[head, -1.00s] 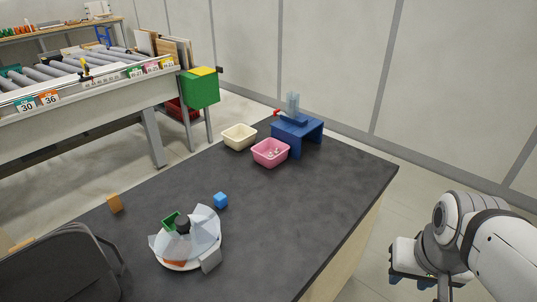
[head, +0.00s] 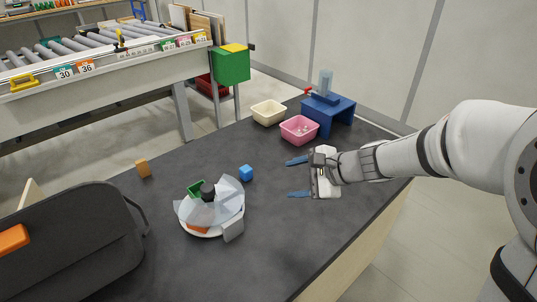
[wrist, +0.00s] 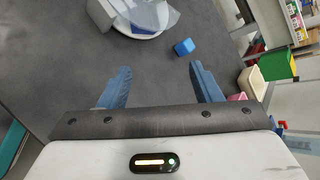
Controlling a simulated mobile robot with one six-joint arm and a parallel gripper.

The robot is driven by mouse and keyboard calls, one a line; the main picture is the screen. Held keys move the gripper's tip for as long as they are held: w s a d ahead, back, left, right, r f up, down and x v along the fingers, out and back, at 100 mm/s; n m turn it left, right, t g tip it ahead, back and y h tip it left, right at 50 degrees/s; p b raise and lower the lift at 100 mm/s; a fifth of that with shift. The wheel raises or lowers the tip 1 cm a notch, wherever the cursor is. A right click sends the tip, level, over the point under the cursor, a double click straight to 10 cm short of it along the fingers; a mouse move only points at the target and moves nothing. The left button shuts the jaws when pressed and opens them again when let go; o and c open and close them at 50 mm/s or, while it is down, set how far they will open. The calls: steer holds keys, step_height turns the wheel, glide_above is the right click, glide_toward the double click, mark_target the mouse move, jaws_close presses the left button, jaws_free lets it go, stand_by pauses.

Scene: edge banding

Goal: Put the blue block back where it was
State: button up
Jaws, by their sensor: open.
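The blue block (head: 246,173) sits on the dark table (head: 290,235), just right of a round white turntable-like dish (head: 240,212) with clear flaps and several pieces on it. The block also shows in the wrist view (wrist: 184,47), ahead of the fingers and towards the right one. My gripper (head: 298,178) is over the table to the right of the block, its two blue fingers spread and pointing left towards it. In the wrist view my gripper (wrist: 160,88) is open with nothing between the fingers.
An orange block (head: 143,168) lies left of the dish. A dark case (head: 70,240) fills the left front. A pink bin (head: 299,130), a cream bin (head: 268,113) and a blue stand (head: 330,115) are at the back. The table between gripper and block is clear.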

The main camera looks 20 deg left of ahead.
steer(key=w+a+f+m+t+y+b, duration=0.1)
steer(key=w+a+f+m, duration=0.2)
steer(key=a+m, duration=0.15)
steer(key=w+a+f+m+t+y, duration=0.1)
steer(key=w+a+f+m, duration=0.25)
steer(key=a, duration=0.25)
steer(key=m+t, duration=0.2)
steer(key=m, duration=0.3)
glide_toward(243, 169)
steer(key=a+f, duration=0.1)
steer(key=w+a+f, duration=0.1)
steer(key=a+f, duration=0.1)
steer(key=shift+w+a+b, duration=0.1)
steer(key=shift+w+b, duration=0.25)
steer(key=shift+b, duration=0.05)
steer(key=x, duration=0.3)
steer(key=p+x, duration=0.1)
steer(key=x, duration=0.3)
steer(key=shift+w+a, duration=0.1)
steer(key=shift+w, duration=0.4)
steer(key=shift+t, duration=0.3)
steer(key=c, duration=1.1)
steer(key=shift+r, duration=0.15)
steer(key=shift+c, duration=0.2)
